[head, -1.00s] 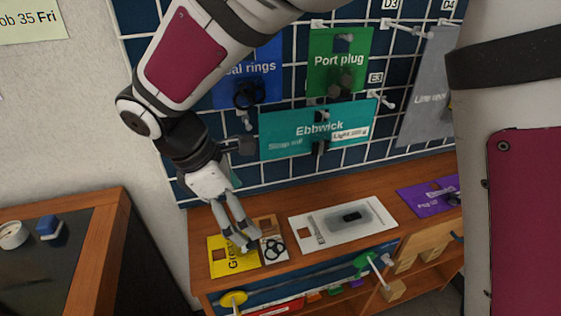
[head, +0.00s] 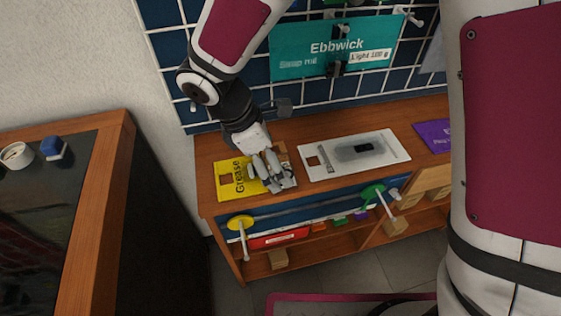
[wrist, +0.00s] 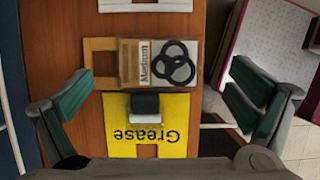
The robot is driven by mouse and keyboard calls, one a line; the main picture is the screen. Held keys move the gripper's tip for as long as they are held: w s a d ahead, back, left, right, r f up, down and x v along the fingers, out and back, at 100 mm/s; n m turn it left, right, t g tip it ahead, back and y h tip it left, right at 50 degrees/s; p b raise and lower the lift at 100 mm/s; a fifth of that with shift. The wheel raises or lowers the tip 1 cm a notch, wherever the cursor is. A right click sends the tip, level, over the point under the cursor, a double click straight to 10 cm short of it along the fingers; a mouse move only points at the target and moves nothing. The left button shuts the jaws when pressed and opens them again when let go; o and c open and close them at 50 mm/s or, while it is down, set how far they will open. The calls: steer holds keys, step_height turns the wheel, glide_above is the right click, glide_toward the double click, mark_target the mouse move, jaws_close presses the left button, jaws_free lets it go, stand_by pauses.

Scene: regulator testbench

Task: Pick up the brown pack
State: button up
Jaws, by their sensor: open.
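The brown pack (wrist: 128,65) lies flat on the wooden top in the wrist view. It has a brown card with a square hole, a pale "Medium" label and black rings in a clear front. In the head view a small brown part of it (head: 281,148) shows behind my gripper (head: 268,182), which hides most of the rest. In the wrist view my gripper (wrist: 163,76) is open, with one green-padded finger on each side of the picture and the pack ahead between them. Nothing is held. I cannot tell how far above the pack the fingertips are.
A yellow Grease pack (head: 228,185) lies beside the brown pack, nearer my gripper's base in the wrist view. A white pack (head: 318,170) and a purple pack (head: 432,136) lie to the right. A dark-topped table (head: 60,215) stands left.

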steer(key=x, duration=0.2)
steer(key=shift+d+f, duration=0.1)
steer(key=shift+f, duration=0.2)
steer(key=shift+c, duration=0.6)
steer(key=shift+r, duration=0.1)
steer(key=c, duration=0.9)
steer(key=shift+c, duration=0.2)
steer(key=shift+r, duration=0.1)
steer(key=shift+w+r, duration=0.1)
steer(key=shift+r, duration=0.5)
step_height(320, 180, up, 2)
steer(key=shift+r+p, duration=0.15)
steer(key=shift+p, duration=0.3)
steer(key=s+d, duration=0.2)
steer(key=s, duration=0.5)
steer(key=s+d+r+p, duration=0.1)
steer(key=s+d, duration=0.1)
steer(key=s, duration=0.6)
steer(key=shift+s+r+p, duration=0.15)
steer(key=shift+s+p, duration=0.15)
